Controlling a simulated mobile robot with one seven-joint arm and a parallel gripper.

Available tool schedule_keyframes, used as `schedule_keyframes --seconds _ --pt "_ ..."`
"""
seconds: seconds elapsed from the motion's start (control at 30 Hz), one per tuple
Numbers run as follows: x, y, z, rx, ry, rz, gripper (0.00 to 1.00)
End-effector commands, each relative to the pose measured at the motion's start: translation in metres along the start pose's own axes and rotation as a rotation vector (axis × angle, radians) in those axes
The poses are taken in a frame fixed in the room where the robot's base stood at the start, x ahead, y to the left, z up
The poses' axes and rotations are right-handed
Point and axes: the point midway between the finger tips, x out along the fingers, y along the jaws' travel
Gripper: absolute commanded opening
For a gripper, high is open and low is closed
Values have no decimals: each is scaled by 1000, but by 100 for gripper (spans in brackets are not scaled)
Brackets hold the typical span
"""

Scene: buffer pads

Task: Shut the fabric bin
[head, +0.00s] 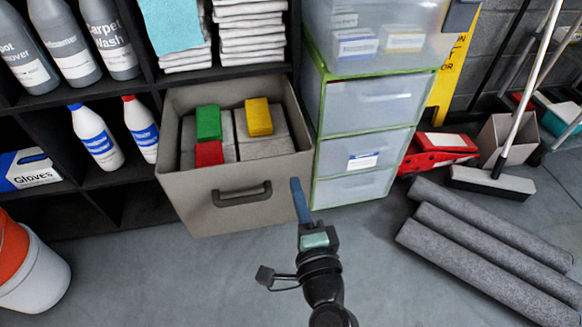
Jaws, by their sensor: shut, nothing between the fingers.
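The grey fabric bin (230,215) sticks out of a lower cubby of the black shelf, so it stands open. It has a dark handle (242,195) on its front. Inside lie a green block (208,123), a yellow block (259,117) and a red block (208,154) on grey pads. My gripper (297,188) is shut and empty, with its blue fingers at the right edge of the bin's front, right of the handle. I cannot tell whether the fingers touch the bin.
A clear drawer unit with green edges (318,120) stands close on the right of the bin. Grey carpet rolls (480,255) lie on the floor at right. An orange and white bucket (32,270) stands at left. The floor before the bin is clear.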

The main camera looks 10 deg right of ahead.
Motion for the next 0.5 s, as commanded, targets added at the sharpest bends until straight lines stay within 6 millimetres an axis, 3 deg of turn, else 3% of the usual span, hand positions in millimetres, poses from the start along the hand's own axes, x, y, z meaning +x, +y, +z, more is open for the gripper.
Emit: schedule_keyframes --seconds 0.2,0.5 --pt "35 0 0 -1 1 -2 0" --pt "54 0 0 0 0 0 0"
